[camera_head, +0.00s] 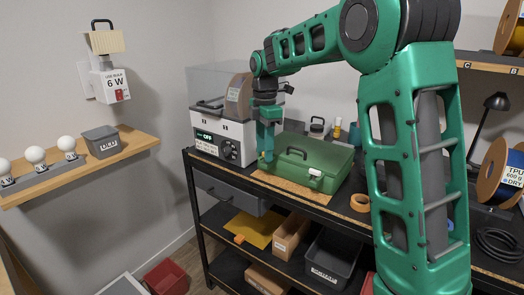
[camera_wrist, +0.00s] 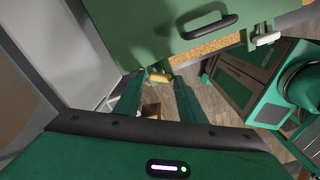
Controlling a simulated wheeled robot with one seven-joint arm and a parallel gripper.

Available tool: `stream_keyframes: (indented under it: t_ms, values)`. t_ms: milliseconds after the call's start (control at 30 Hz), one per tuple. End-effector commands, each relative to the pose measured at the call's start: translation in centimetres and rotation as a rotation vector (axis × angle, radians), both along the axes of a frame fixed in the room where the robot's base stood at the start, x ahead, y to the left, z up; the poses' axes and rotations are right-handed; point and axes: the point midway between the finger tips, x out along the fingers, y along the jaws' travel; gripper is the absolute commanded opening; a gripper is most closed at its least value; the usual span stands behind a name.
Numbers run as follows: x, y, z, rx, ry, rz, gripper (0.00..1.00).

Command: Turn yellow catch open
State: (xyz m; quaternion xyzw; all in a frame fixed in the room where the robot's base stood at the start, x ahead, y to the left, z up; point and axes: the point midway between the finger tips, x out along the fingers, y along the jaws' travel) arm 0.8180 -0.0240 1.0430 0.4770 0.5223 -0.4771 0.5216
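A green case (camera_head: 310,165) lies shut on the workbench, with a dark handle (camera_head: 297,153) and a white catch (camera_head: 316,173) on its right. My gripper (camera_head: 267,158) points down at the case's left front corner. In the wrist view its fingers (camera_wrist: 162,82) stand apart, one on each side of the yellow catch. The left fingertip is very close to the catch; I cannot tell if it touches.
A white machine (camera_head: 222,135) stands left of the case. Bins and a yellow sheet (camera_head: 250,229) are on the shelf below. A wall shelf (camera_head: 100,165) with bulbs is at far left.

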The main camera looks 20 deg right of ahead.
Motion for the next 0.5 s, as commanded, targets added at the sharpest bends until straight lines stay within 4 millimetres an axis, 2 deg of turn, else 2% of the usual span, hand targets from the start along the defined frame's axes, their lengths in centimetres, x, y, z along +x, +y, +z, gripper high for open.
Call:
stream_keyframes:
  t_ms: [333, 500]
  values:
    - [0.0, 0.0, 0.3, 0.0, 0.0, 0.0, 0.36]
    - [0.1, 0.0, 2.5, 0.001, -0.002, 0.002, 0.36]
